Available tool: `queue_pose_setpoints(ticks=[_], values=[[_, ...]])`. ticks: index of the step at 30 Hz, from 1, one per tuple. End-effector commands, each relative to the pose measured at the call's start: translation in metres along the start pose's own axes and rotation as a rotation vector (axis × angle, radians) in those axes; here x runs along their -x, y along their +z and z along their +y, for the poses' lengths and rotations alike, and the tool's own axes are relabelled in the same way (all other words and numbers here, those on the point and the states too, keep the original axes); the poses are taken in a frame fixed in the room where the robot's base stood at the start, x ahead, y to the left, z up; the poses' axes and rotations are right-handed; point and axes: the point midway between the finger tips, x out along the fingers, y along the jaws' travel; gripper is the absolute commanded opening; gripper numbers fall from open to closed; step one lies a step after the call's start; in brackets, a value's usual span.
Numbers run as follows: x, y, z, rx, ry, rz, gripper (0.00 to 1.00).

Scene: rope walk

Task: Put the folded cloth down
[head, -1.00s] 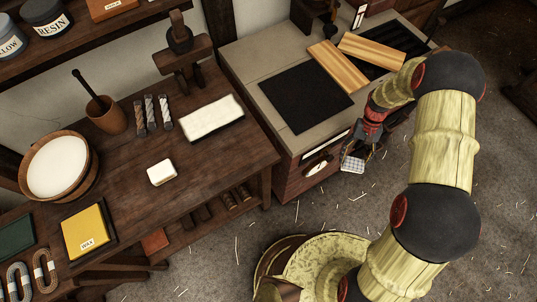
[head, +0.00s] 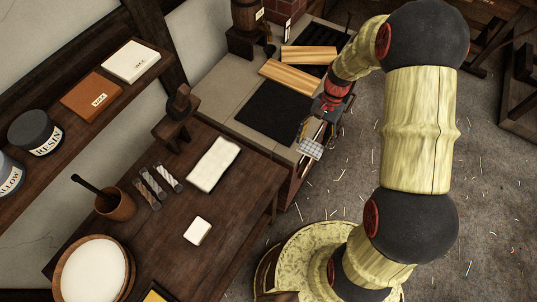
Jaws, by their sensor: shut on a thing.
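My gripper (head: 318,135) is shut on the folded cloth (head: 310,149), a small pale checked piece. It holds the cloth in the air beside the front edge of the stone-topped counter (head: 228,89). The fingers are small in the picture and partly hidden by the wrist. I cannot tell how far the cloth is above the floor or from the counter's front.
Two wooden boards (head: 291,76) and a black mat (head: 270,110) lie on the counter. The dark wooden bench (head: 200,262) at left holds a white slab (head: 213,163), a small white block (head: 197,231), several rope pieces and a mortar (head: 117,205). Straw litters the open floor.

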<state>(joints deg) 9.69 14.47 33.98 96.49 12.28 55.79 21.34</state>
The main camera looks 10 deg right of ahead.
Motion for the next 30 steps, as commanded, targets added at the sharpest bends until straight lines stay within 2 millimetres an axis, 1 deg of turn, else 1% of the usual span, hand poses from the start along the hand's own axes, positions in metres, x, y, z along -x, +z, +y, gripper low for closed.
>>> queue_pose_setpoints(ticks=[1,2,5,8,17,18,19,24,30], values=[[0.008,0.006,0.002,-0.02,-0.007,-0.003,0.24],[0.009,0.008,0.002,-0.029,-0.011,-0.004,0.24],[0.005,0.015,-0.003,-0.042,-0.016,-0.007,0.24],[-0.009,0.025,-0.014,-0.041,-0.014,-0.008,0.24],[-0.056,0.062,-0.057,-0.039,-0.014,-0.008,0.24],[-0.067,0.062,-0.06,-0.041,-0.013,-0.008,0.24],[-0.073,0.063,-0.062,-0.04,-0.012,-0.009,0.24],[-0.1,0.067,-0.076,-0.041,-0.015,-0.006,0.24],[-0.111,0.069,-0.082,-0.041,-0.017,-0.005,0.24]])
